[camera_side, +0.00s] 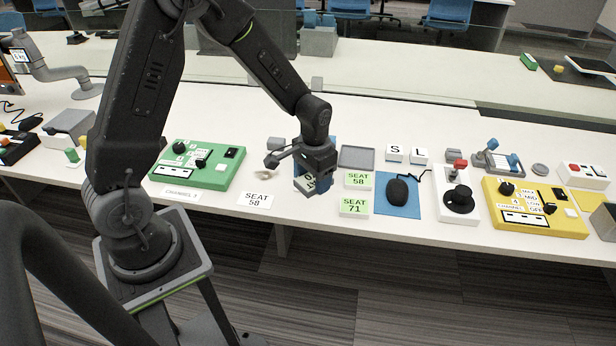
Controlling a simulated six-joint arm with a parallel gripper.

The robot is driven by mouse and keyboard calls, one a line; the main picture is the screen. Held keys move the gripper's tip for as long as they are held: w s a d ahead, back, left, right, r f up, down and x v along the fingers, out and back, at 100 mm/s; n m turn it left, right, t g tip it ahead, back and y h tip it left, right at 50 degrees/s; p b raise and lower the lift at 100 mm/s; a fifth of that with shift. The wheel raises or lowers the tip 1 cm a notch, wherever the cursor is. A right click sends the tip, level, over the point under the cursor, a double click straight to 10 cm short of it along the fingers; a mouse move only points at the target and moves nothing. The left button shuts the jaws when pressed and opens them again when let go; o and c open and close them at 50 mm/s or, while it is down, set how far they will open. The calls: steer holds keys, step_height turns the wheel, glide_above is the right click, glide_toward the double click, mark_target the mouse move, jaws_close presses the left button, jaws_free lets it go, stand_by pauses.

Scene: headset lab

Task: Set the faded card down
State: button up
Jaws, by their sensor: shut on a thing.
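My gripper (314,188) is low over the white table, just left of the green cards. It is shut on a pale card (304,184) with dark print, partly hidden by the fingers. The print is too small and covered to read, and I cannot tell whether the card touches the table. A bright green SEAT 58 card (358,179) and a green SEAT 71 card (354,205) lie to the right. A white SEAT 58 card (256,199) lies to the left near the front edge.
A green control box (222,178) stands at left. A grey tray (357,157) lies behind the green cards. A black mouse (398,192) on a blue mat (411,208), a white knob box (443,208) and a yellow control box (560,222) stand at right. The white table's front edge is close.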

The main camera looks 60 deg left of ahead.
steer(key=s+a+n, duration=0.4)
steer(key=a+n, duration=0.4)
steer(key=a, duration=0.1)
steer(key=s+a+f+n, duration=0.1)
steer(key=s+a+n, duration=0.3)
steer(key=a+n, duration=0.5)
steer(key=s+a+f+n, duration=0.1)
steer(key=s+a+n, duration=0.2)
steer(key=a+n, duration=0.6)
steer(key=shift+s+a+f, duration=0.15)
steer(key=shift+s+a, duration=0.25)
steer(key=shift+a, duration=0.3)
steer(key=shift+w, duration=0.1)
glide_above(267, 175)
step_height(267, 175, down, 7)
steer(key=shift+a+f, duration=0.1)
steer(key=shift+f, duration=1.7)
steer(key=shift+f, duration=0.15)
